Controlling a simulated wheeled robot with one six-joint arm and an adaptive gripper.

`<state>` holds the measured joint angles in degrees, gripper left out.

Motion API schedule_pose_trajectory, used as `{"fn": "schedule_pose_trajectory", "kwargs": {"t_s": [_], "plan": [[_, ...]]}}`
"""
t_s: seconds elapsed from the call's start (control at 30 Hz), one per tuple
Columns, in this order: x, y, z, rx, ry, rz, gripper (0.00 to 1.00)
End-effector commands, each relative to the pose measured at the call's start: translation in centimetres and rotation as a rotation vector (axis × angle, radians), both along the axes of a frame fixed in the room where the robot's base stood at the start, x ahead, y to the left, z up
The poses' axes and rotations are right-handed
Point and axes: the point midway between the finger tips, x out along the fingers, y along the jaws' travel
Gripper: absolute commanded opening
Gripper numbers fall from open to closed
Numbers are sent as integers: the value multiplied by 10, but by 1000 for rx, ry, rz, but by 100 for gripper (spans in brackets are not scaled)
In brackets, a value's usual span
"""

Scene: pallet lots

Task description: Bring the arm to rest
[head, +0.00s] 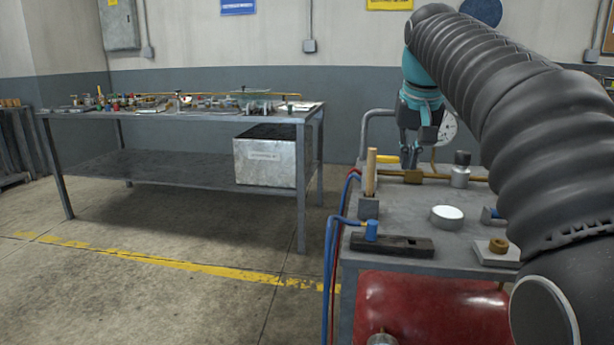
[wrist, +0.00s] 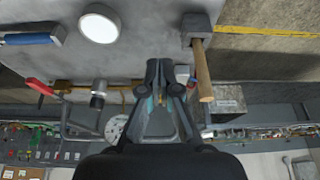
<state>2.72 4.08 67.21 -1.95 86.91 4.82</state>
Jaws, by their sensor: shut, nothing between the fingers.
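My gripper (head: 410,158) is at the end of my arm, over the back part of a grey metal bench top (head: 408,207). In the wrist view my gripper (wrist: 162,68) has its fingertips together with nothing between them. A hammer with a wooden handle (head: 371,172) stands head down on the bench, left of the gripper. Its handle also shows in the wrist view (wrist: 203,72), beside the fingers. A brass pipe (head: 440,177) runs along the back of the bench near the fingertips; I cannot tell whether they touch it.
A white-topped round piece (head: 447,213), a dark block (head: 391,244) and a brass ring on a plate (head: 498,246) are on the bench. A red tank (head: 430,305) is below. A cluttered table (head: 180,115) with a metal box (head: 265,158) stands left. The floor between is clear.

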Motion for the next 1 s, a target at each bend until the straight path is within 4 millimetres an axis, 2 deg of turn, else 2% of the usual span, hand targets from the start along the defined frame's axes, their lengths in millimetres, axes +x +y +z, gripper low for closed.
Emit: {"fn": "schedule_pose_trajectory", "kwargs": {"t_s": [0.17,0.37,0.57,0.8,1.0], "plan": [[-27,5,-13,-1,-11,17,0],[-78,13,-46,-2,-33,46,0],[-137,20,-98,-3,-59,78,0],[-207,27,-177,-6,-87,110,0],[-250,30,-235,-7,-104,129,0]]}}
